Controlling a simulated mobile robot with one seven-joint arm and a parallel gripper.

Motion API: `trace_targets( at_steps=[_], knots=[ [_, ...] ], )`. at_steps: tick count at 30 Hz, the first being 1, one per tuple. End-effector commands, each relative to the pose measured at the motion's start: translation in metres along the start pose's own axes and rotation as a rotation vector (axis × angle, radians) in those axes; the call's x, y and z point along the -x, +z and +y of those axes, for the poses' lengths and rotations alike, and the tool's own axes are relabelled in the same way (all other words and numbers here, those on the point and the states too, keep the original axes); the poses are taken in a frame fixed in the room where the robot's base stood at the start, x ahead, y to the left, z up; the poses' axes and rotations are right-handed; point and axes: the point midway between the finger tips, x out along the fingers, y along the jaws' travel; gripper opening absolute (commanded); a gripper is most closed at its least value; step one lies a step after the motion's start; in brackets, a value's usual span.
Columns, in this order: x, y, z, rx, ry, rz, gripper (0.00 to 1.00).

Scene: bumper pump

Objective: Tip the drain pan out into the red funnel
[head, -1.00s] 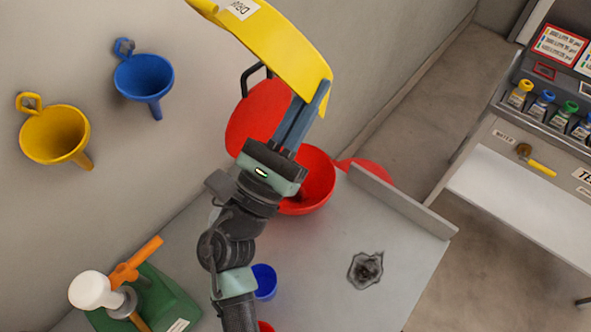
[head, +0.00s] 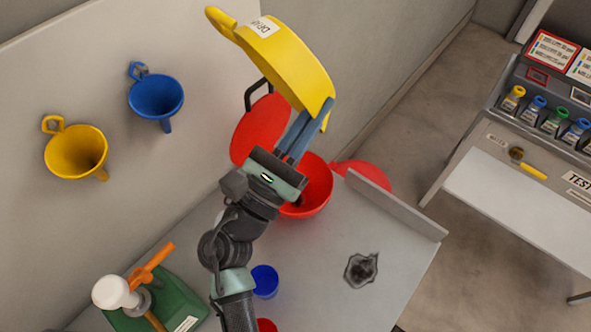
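The drain pan (head: 285,60) is yellow with a white label and a handle at its upper left. My gripper (head: 308,122) is shut on the pan's lower right rim and holds it in the air, steeply tilted. The pan's inside faces away from the camera, so I cannot see what it holds. The red funnel (head: 318,188) is below, on the grey bench top, partly hidden by my gripper. A dark patch shows inside it. Another red round piece (head: 258,130) with a black handle stands behind it against the wall.
Yellow (head: 75,150) and blue (head: 156,98) funnels hang on the left wall. A green pump (head: 165,300) and a blue cup (head: 265,281) are near the front. A dark stain (head: 361,270) marks the bench. A test station (head: 540,150) stands right.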

Motion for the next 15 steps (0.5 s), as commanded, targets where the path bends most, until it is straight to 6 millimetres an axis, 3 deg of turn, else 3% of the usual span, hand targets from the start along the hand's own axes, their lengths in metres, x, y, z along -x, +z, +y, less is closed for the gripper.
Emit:
trace_targets(
  at_steps=[2,15],
  knots=[
    [-0.005,0.006,0.0,-0.007,-0.007,0.025,0.0],
    [-0.016,-0.002,-0.005,-0.05,-0.042,0.192,0.0]
  ],
)
